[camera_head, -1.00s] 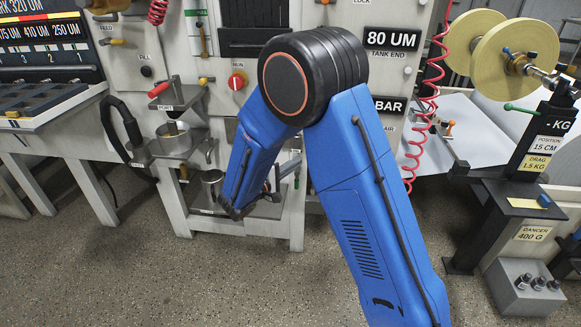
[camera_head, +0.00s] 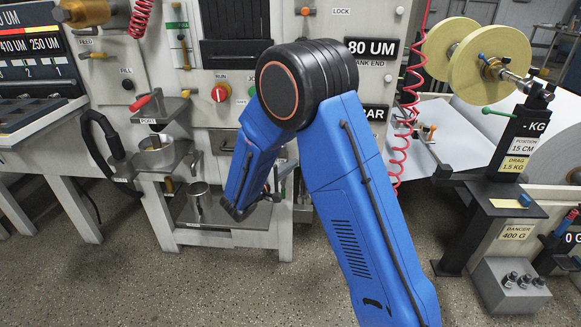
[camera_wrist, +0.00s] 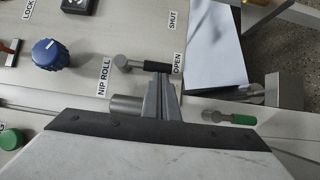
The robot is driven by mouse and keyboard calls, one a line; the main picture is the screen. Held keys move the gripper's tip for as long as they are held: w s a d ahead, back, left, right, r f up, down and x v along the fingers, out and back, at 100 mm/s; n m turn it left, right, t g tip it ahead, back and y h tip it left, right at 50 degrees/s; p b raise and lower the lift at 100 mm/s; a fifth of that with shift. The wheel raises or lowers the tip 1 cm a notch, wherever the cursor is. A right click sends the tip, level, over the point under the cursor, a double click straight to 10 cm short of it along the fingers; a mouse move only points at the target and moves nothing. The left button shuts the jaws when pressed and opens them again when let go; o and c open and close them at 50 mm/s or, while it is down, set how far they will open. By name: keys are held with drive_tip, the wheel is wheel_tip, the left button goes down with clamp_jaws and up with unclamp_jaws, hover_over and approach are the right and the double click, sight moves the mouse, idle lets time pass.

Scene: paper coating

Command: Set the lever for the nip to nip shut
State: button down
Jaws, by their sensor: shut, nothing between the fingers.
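The nip lever (camera_wrist: 150,66), with a grey round pivot and a black grip, is on the machine panel in the wrist view. It lies beside the "NIP ROLL" label, and its grip points toward the "OPEN" label (camera_wrist: 178,63); the "SHUT" label (camera_wrist: 173,20) is farther up. My gripper (camera_wrist: 161,82) is shut and empty. Its fingertips appear just below the lever's grip in the picture; I cannot tell whether they touch it. In the head view my blue arm hides the gripper's end, and I cannot make out the nip lever.
A blue knob (camera_wrist: 50,54) and a green knob (camera_wrist: 12,140) are at the left of the wrist view. A green-handled lever (camera_wrist: 229,118) is to the right, below a white sheet (camera_wrist: 215,50). In the head view, a red coiled hose (camera_head: 401,130) hangs right of my arm.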

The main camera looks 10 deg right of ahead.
drive_tip(key=shift+s+d+f+n, duration=0.1)
drive_tip(key=shift+d+f+n, duration=0.1)
drive_tip(key=shift+d+n, duration=0.2)
drive_tip(key=s+d, duration=0.2)
drive_tip(key=d, duration=0.4)
drive_tip(key=shift+d+r+t, duration=0.3)
drive_tip(key=shift+r+t, duration=0.05)
drive_tip(key=shift+t, duration=0.05)
idle(0.5)
drive_tip(key=shift+s+d, duration=0.1)
idle(0.6)
